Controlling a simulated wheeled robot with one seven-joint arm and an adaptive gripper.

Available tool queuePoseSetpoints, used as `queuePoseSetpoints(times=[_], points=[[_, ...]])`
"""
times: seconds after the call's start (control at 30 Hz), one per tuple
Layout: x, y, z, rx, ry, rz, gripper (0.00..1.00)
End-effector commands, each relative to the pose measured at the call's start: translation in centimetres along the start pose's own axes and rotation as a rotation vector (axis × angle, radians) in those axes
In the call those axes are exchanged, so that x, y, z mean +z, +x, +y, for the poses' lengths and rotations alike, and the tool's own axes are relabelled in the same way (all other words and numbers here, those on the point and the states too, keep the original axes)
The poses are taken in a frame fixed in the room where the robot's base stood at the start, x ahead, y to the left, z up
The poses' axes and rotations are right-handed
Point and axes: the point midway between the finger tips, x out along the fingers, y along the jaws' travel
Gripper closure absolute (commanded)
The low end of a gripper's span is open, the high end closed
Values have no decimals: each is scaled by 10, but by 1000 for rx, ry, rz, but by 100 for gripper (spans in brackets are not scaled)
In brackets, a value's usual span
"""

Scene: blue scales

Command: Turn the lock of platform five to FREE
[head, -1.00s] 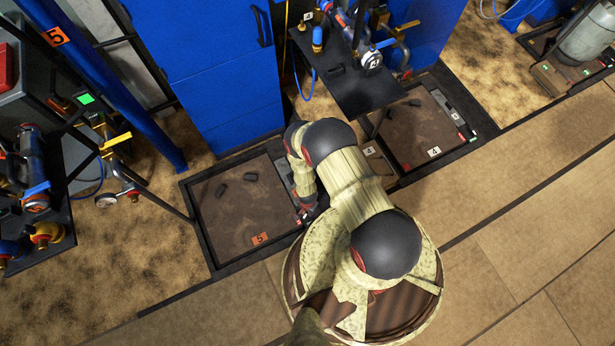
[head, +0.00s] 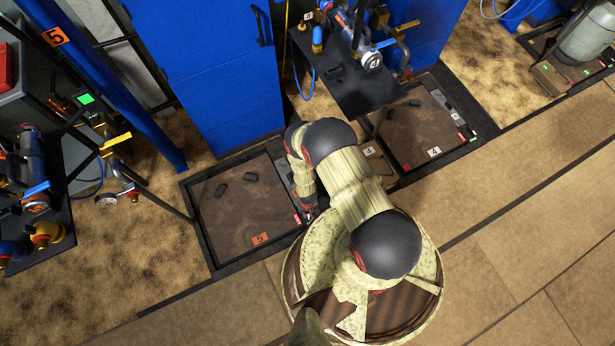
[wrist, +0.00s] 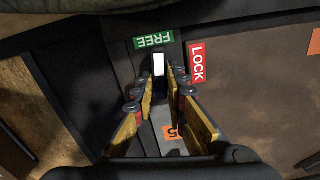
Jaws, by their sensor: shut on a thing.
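Platform five (head: 235,215) is a brown plate in a black frame, marked with an orange 5 label, left of my arm in the head view. In the wrist view, its lock lever (wrist: 158,65) shows a white tip between my fingertips. The tip points at the green FREE label (wrist: 154,40). The red LOCK label (wrist: 197,63) is to the right of the lever. My gripper (wrist: 161,86) is shut on the lever, and its fingers hide most of it. An orange 5 tag (wrist: 172,132) shows between the fingers.
Platform four (head: 415,130) lies to the right, behind my arm. A blue cabinet (head: 215,75) stands behind platform five. A black stand with gauges and valves (head: 35,190) is on the left. Two small black pieces lie on platform five.

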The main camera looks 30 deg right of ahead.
Motion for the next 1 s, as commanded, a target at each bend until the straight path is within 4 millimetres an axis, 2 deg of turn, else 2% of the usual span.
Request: queuePoseSetpoints(times=[0.33, 0.87, 0.9, 1.0], points=[[0, 0, 0, 0, -138, 1, 100], [0, 0, 0, 0, -164, 1, 100], [0, 0, 0, 0, -164, 1, 86], [0, 0, 0, 0, -164, 1, 80]])
